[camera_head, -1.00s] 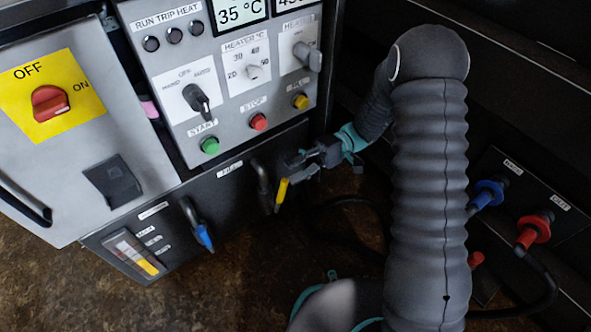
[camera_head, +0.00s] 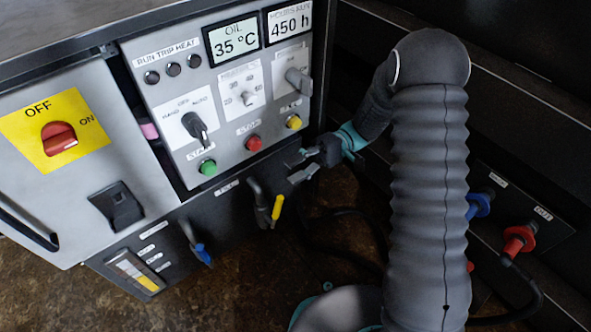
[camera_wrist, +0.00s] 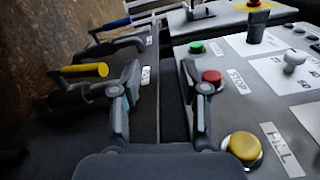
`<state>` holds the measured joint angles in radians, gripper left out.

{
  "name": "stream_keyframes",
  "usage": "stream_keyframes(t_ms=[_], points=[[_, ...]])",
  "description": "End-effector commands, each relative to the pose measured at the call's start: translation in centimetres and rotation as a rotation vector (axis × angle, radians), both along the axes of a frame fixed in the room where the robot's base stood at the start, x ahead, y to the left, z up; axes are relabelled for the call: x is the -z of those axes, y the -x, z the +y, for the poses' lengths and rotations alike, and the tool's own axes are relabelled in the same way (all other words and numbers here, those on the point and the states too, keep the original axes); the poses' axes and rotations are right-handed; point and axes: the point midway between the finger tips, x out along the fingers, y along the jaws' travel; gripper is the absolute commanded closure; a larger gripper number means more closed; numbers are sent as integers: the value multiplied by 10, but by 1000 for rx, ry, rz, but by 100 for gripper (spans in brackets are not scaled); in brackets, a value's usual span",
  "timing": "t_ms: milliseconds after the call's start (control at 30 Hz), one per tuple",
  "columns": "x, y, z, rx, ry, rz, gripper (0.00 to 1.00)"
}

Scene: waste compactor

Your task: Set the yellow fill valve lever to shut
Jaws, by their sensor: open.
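The yellow fill valve lever (camera_head: 277,207) is on the dark lower panel below the button panel, right of a blue-handled lever (camera_head: 203,254). In the head view its yellow grip slants downward from a dark valve body (camera_head: 259,196). My gripper (camera_head: 293,168) is open and empty, just above and right of the yellow lever and apart from it. In the wrist view my gripper's fingers (camera_wrist: 160,78) are spread, with nothing between them. The yellow lever (camera_wrist: 85,70) lies to the left of the left finger, outside the jaws.
The button panel has green (camera_head: 207,167), red (camera_head: 253,142) and yellow (camera_head: 293,122) buttons close above my gripper. A red main switch (camera_head: 59,138) is at left. Blue (camera_head: 479,205) and red (camera_head: 517,240) hose couplings are at right. A dark hose runs behind my gripper.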

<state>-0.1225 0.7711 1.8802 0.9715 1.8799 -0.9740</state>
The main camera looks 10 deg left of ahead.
Motion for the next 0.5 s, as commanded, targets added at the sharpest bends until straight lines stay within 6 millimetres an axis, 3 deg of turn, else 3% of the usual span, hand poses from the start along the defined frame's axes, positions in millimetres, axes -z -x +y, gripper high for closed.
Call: stream_keyframes(t_ms=[500], points=[[-32, -6, -6, 0, -1, -1, 56]])
